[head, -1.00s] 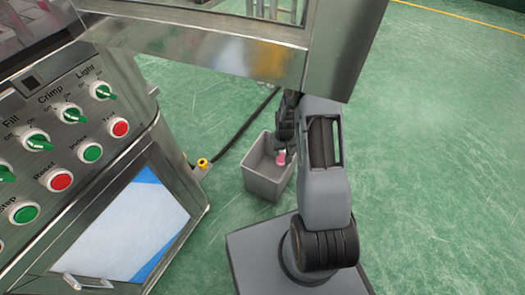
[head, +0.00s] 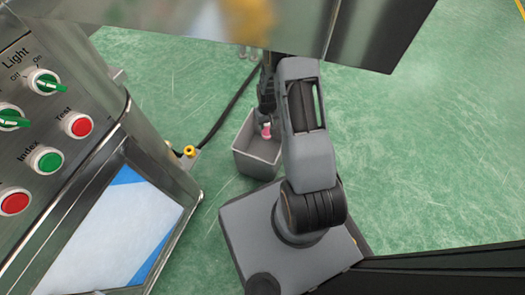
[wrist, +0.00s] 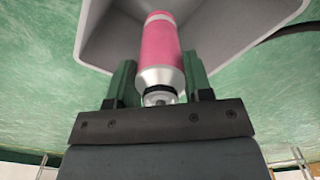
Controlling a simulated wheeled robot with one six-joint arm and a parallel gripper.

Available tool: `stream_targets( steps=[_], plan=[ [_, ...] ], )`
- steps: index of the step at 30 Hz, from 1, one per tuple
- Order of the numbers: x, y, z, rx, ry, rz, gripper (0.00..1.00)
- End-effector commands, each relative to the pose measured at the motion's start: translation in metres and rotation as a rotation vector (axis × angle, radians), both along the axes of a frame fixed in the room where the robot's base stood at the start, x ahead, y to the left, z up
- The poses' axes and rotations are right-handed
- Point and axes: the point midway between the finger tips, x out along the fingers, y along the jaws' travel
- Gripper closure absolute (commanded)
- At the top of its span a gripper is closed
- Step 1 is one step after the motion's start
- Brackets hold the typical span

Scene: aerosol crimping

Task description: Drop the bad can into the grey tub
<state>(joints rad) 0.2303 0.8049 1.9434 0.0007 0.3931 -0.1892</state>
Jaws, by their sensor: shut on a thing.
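The can (wrist: 160,45) is pink with a silver shoulder and a valve at its end. In the wrist view it lies between the two fingers of my gripper (wrist: 160,88), which is shut on it. Beyond the can is the open grey tub (wrist: 225,35). In the head view the grey tub (head: 257,160) stands on the floor, and the pink can (head: 266,131) shows over its opening. My gripper (head: 266,112) is above the tub, partly hidden by my arm. Whether the can touches the tub cannot be told.
A steel machine cabinet with a control panel (head: 45,120) stands at the left. A black cable (head: 222,115) and a yellow-topped fitting (head: 189,152) lie between cabinet and tub. A steel frame (head: 220,25) crosses the top. Green floor at the right is clear.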

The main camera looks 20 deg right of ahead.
Motion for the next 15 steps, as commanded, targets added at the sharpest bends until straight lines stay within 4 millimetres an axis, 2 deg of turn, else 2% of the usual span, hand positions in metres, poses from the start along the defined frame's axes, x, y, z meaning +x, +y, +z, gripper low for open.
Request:
stream_targets(
  steps=[3,11,12,15],
  plan=[
    [0.0001,-0.0004,-0.0089,0.0,0.0,-0.001,0.89],
    [0.0002,-0.0005,-0.0083,0.0,-0.001,-0.001,0.89],
    [0.0002,-0.0005,-0.0083,0.0,-0.001,-0.001,0.51],
    [0.0002,-0.0005,-0.0082,0.0,-0.001,-0.001,0.42]
  ],
)
